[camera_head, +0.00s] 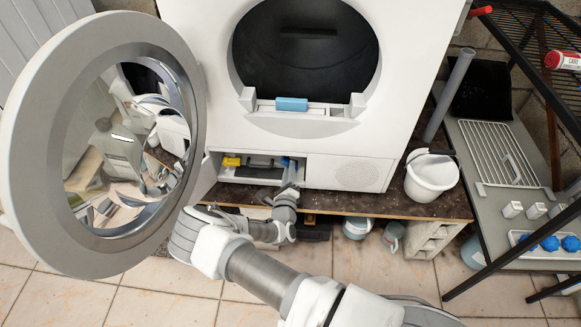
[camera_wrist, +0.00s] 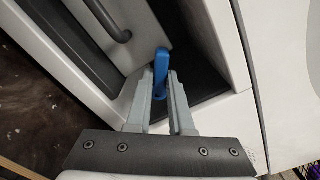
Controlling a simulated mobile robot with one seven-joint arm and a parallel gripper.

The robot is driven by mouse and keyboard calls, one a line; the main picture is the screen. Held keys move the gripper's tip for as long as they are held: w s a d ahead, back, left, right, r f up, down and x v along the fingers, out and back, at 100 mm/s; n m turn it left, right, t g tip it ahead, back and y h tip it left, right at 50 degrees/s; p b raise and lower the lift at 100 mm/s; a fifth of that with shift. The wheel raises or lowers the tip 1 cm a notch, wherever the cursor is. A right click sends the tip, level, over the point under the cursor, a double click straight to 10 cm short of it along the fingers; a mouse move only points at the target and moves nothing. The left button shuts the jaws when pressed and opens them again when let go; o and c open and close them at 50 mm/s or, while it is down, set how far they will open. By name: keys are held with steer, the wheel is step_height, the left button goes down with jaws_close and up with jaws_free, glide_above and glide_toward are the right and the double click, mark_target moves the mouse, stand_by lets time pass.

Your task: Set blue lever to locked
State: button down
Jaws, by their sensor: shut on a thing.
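The blue lever (camera_wrist: 161,68) stands up between my gripper's fingers in the wrist view, inside the recess at the bottom of the white machine. In the head view a small blue part of it (camera_head: 285,161) shows just beyond my gripper (camera_head: 290,176). My gripper also shows in the wrist view (camera_wrist: 160,90), with its two grey fingers shut on the lever, one on each side. The lever's lower end is partly hidden by the fingers. I see no mark that tells its locked position.
A yellow part (camera_head: 231,161) sits at the recess's left. The round door (camera_head: 22,130) hangs open at left, close to my arm. A blue piece (camera_head: 291,104) lies at the drum opening. A white bucket (camera_head: 432,176) stands right, beside a black rack (camera_head: 545,120).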

steer(key=n, duration=0.3)
steer(key=shift+a+f+n, duration=0.15)
steer(key=shift+f+n, duration=0.1)
steer(key=shift+n, duration=0.05)
steer(key=shift+f+n, duration=0.2)
steer(key=shift+n, duration=1.3)
steer(key=c, duration=0.8)
jaws_free()
steer(key=shift+s, duration=0.15)
